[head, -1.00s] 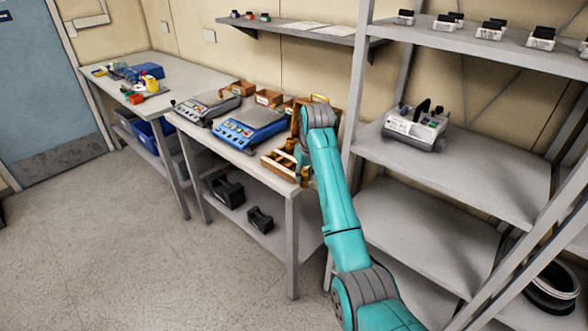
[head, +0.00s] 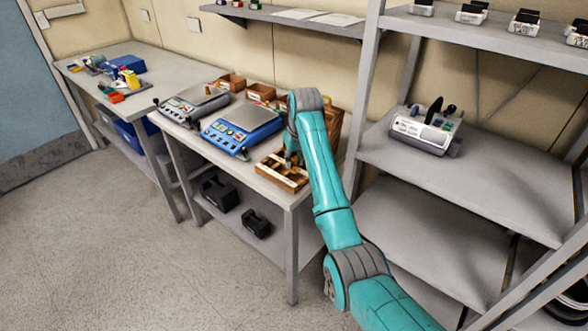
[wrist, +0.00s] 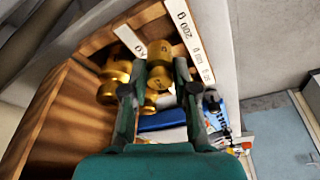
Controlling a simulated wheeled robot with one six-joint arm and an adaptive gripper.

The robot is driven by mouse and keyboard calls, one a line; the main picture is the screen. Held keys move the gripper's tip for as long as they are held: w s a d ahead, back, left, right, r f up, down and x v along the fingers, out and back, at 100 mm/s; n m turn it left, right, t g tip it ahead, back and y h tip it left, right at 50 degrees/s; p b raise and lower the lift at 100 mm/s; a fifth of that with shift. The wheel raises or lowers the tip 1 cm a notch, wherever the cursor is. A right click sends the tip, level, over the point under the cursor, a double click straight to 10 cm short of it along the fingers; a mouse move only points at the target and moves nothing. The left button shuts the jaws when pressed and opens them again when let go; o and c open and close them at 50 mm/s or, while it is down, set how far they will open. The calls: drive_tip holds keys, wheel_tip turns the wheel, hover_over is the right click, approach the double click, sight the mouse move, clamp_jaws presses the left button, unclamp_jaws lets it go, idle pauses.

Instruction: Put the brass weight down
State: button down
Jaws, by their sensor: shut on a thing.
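My gripper (wrist: 159,74) is shut on a brass weight (wrist: 160,52), which shows between its fingertips in the wrist view. Other brass weights (wrist: 113,80) stand close by on the left. The wooden tray (wrist: 60,92) has a white label strip on its far edge, partly readable as "200 g". In the head view the tray (head: 293,184) lies at the near right end of the bench, with my gripper (head: 292,163) low over it. My arm hides part of the tray there. I cannot tell whether the held weight touches the tray floor.
A blue balance (head: 243,128) stands just left of the tray, with a grey balance (head: 190,103) beyond it. Small wooden boxes (head: 261,92) line the back of the bench.

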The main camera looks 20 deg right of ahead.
sight(295, 164)
drive_tip(key=shift+f, duration=1.8)
drive_tip(key=shift+f, duration=0.1)
drive_tip(key=c, duration=0.9)
unclamp_jaws()
